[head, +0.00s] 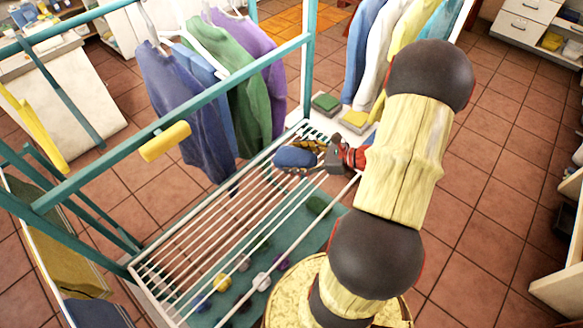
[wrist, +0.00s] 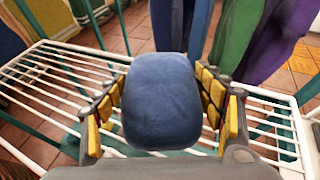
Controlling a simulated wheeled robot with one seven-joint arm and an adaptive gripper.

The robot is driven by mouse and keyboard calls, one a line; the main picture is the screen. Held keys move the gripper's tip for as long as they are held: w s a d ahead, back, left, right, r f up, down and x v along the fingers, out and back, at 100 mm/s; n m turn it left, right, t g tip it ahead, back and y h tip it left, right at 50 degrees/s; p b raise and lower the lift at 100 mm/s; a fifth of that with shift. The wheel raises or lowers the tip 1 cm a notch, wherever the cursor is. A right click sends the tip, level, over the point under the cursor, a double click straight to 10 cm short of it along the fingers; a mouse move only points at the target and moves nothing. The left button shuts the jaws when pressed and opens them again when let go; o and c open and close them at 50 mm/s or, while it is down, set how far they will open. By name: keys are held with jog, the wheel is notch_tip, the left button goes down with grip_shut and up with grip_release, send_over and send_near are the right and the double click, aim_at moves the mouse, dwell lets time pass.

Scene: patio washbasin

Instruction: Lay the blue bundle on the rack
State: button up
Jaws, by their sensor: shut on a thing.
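The blue bundle (head: 294,158) is a rounded, soft-looking block. My gripper (head: 312,152) is shut on it at the far right part of the white slatted rack (head: 188,240). In the wrist view the bundle (wrist: 162,100) fills the space between the yellow-padded fingers of my gripper (wrist: 162,82), one on each side. White bars of the rack (wrist: 42,78) run behind and beside it. The bundle is over the bars. I cannot tell whether its underside touches them, as that side is hidden.
Teal posts and rails (head: 308,60) frame the rack. A purple-blue garment (head: 180,100) and a green garment (head: 240,95) hang close behind the bundle. Several small coloured things lie on a teal shelf (head: 300,235) below the bars. The rack's left and middle bars are bare.

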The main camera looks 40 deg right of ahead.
aim_at(293, 159)
jog(key=w+f, duration=0.1)
jog(key=w+d+f+b, duration=0.1)
jog(key=f, duration=0.1)
jog(key=w+d+f, duration=0.1)
jog(key=f, duration=0.1)
jog(key=shift+w+f+b, duration=0.15)
jog(key=shift+w+b, duration=0.1)
jog(key=shift+b, duration=0.15)
jog(key=shift+w+d+f+b, duration=0.1)
jog(key=shift+f+b, duration=0.7)
jog(key=shift+f, duration=0.75)
jog(key=shift+f, duration=0.1)
jog(key=o, duration=1.1)
jog(key=shift+o, duration=0.5)
